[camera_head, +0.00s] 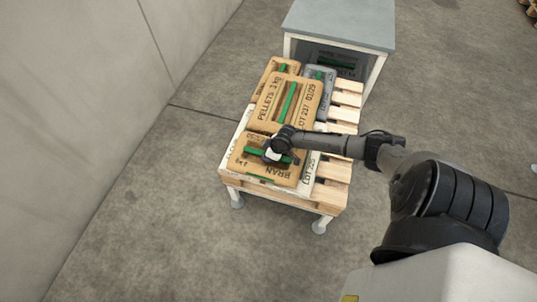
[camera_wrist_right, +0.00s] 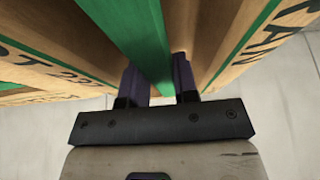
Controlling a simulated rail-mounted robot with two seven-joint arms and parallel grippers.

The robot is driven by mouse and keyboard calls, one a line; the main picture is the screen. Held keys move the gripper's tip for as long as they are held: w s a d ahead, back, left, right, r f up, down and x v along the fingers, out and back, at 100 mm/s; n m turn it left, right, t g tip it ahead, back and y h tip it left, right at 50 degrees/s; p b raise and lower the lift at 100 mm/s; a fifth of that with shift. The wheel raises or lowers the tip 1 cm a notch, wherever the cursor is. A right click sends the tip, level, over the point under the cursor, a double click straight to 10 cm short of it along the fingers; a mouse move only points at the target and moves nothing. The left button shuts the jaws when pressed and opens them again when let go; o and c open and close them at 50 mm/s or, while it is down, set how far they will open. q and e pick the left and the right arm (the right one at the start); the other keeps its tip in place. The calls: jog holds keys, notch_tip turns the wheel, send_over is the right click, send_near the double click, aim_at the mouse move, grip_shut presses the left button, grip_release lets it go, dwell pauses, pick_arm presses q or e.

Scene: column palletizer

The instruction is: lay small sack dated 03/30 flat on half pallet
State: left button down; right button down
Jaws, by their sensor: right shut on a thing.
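A tan sack marked BRAN (camera_head: 270,168) with a green strip lies at the near end of the half pallet (camera_head: 333,196), looking flat or nearly so. Its date is partly hidden by my right gripper (camera_head: 283,157) and not clearly readable. That gripper is shut on the sack's green strip. The right wrist view shows the green strip (camera_wrist_right: 148,70) between the two fingers (camera_wrist_right: 155,85). Whether the sack rests fully on what lies below cannot be told. My left gripper is not in view.
A tan PELLETS sack (camera_head: 271,101) dated 03/29 lies behind. Another tan sack (camera_head: 266,70) and a grey sack (camera_head: 329,80) are farther back. A pale sack (camera_head: 313,168) shows beside the BRAN sack. A grey-topped table (camera_head: 340,22) stands behind the pallet; a wall is left.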

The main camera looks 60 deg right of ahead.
jog(key=shift+w+f+b, duration=0.2)
jog(key=shift+f+b, duration=0.1)
jog(key=shift+f, duration=0.05)
jog(key=c, duration=1.3)
grip_release()
jog(key=shift+s+f, duration=0.2)
jog(key=o, duration=0.3)
jog(key=shift+w+d, duration=0.1)
jog(key=shift+o, duration=0.6)
